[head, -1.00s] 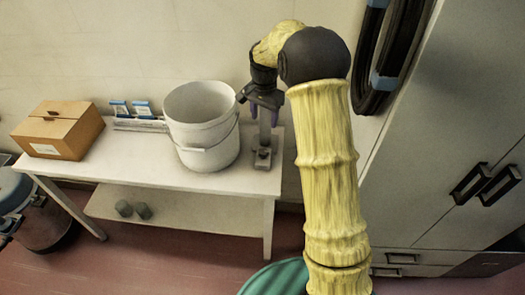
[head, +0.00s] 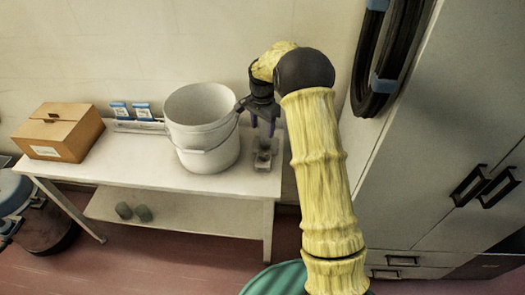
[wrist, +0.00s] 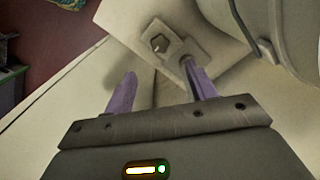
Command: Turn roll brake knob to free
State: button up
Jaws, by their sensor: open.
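The roll brake fixture is a small grey plate (wrist: 190,47) at the right end of the white table, right of the bucket. A small knob (wrist: 158,43) stands on it, with a dark mark on its face; its exact setting is too small to read. In the head view the knob (head: 262,156) shows below my gripper (head: 262,126). In the wrist view my gripper (wrist: 159,72) is open and empty, its two purple fingers apart. The knob lies just beyond the fingertips, between their lines. The right finger overlaps part of the fixture.
A white bucket (head: 203,150) with a wire handle stands close left of the gripper. A cardboard box (head: 60,132) and blue-and-white packets (head: 130,110) are farther left on the table (head: 120,165). A grey cabinet (head: 440,150) stands right; black hoses (head: 375,60) hang on the wall.

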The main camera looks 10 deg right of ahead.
aim_at(262, 154)
notch_tip(262, 154, down, 13)
jog(key=shift+r+p, duration=0.15)
jog(key=shift+p, duration=0.7)
jog(key=c, duration=1)
